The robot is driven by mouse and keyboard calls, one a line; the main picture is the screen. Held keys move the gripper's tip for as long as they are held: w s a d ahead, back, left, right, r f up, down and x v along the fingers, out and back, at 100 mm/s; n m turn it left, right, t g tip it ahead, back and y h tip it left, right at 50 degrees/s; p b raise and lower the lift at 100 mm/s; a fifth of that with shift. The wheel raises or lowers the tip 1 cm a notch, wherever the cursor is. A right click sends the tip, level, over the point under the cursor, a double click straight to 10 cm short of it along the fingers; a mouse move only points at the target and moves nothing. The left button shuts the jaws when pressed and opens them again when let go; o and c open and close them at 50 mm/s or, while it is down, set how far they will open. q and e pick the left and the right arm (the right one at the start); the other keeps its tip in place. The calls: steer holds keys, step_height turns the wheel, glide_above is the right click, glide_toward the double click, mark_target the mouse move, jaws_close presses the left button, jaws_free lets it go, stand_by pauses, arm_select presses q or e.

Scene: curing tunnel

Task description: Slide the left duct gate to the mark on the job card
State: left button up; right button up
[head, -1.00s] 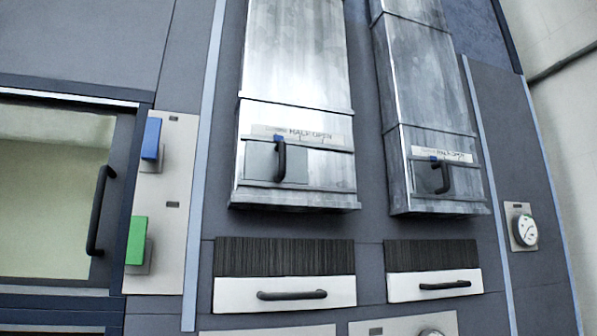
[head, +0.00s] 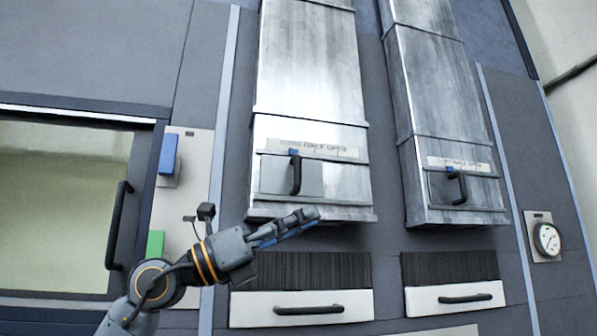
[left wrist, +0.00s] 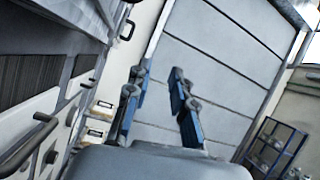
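The left duct gate (head: 311,180) is a metal plate set between two rails low on the left silver duct. It has a dark upright handle (head: 295,175) with a small blue piece at its top. No separate job card can be made out. My left gripper (head: 315,213) is in front of the duct's bottom edge, below the gate, pointing right and apart from the handle. The left wrist view shows its two fingers (left wrist: 158,75) spread with nothing between them. My right gripper is out of view.
The right duct (head: 430,110) has a similar gate with its own handle (head: 457,187). Below are drawers with dark bar handles (head: 308,310). Blue (head: 168,154) and green (head: 155,243) blocks and a door handle (head: 119,225) are at left. A round gauge (head: 547,239) is at right.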

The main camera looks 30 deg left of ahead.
mark_target(297, 171)
arm_select(q)
steer(key=s+a+r+n+t+y, duration=0.1)
steer(key=s+a+r+t+y, duration=0.15)
steer(key=s+a, duration=0.2)
steer(key=s+a+r+t+y, duration=0.1)
steer(key=s+a+r+y, duration=0.15)
steer(key=a, duration=0.25)
steer(key=shift+g, duration=0.25)
steer(key=p+x, duration=0.6)
steer(key=x, duration=0.6)
steer(key=shift+w+d, duration=0.1)
steer(key=shift+w, duration=0.05)
steer(key=shift+w+d+r+p, duration=0.1)
steer(key=shift+w+d+p, duration=0.25)
steer(key=shift+w, duration=0.3)
steer(key=shift+c, duration=0.2)
jaws_close()
steer(key=shift+s, duration=0.1)
